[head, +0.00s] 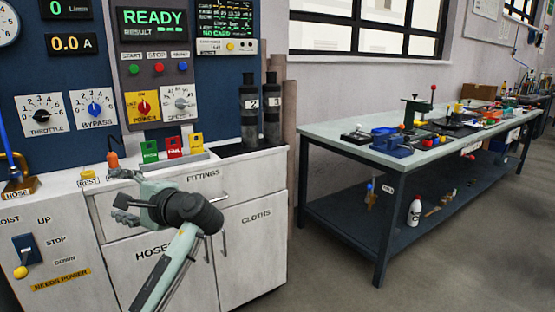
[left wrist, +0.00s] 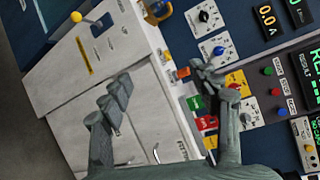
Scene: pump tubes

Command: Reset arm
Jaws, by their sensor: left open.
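My left gripper (head: 118,195) is in front of the white cabinet, near the top edge of its worktop, with its fingers pointing left. Its grey jaws are open, and I see nothing between them. In the left wrist view the two fingers of this gripper (left wrist: 160,78) stand wide apart, with the white cabinet (left wrist: 150,70) behind them. My left arm comes up from the bottom of the head view. My right gripper is in neither view.
The control panel (head: 157,78) reads READY. Green, red and yellow card-like pieces (head: 172,147) stand on the worktop by an orange-topped knob (head: 113,160). Two dark cylinders (head: 250,105) stand to their right. A workbench (head: 340,135) stands at the right, with open floor in front.

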